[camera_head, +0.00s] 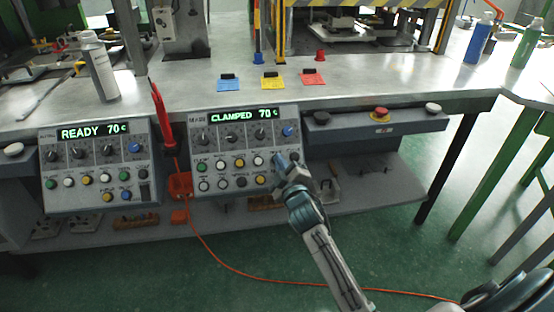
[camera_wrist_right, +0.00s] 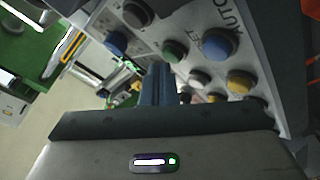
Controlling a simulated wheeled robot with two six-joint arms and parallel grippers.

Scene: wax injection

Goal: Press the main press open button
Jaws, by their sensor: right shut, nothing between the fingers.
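The right control panel (camera_head: 245,142) has a display reading CLAMPED 70 C, a row of knobs and two rows of coloured buttons. The button labels are too small to read, so I cannot tell which one is the open button. My right gripper (camera_head: 281,162) is shut and empty, its tip at the right end of the button rows, covering part of the panel. In the right wrist view the closed fingers (camera_wrist_right: 157,84) point at the panel among blue, green, white and yellow buttons (camera_wrist_right: 200,78). Contact with a button cannot be told. My left gripper is out of view.
A second panel (camera_head: 95,166) reading READY 70 C stands at the left. A red-handled tool (camera_head: 159,115) hangs between the panels. A grey box (camera_head: 375,126) with a red stop button (camera_head: 381,113) is at the right. A spray can (camera_head: 99,68) stands on the bench.

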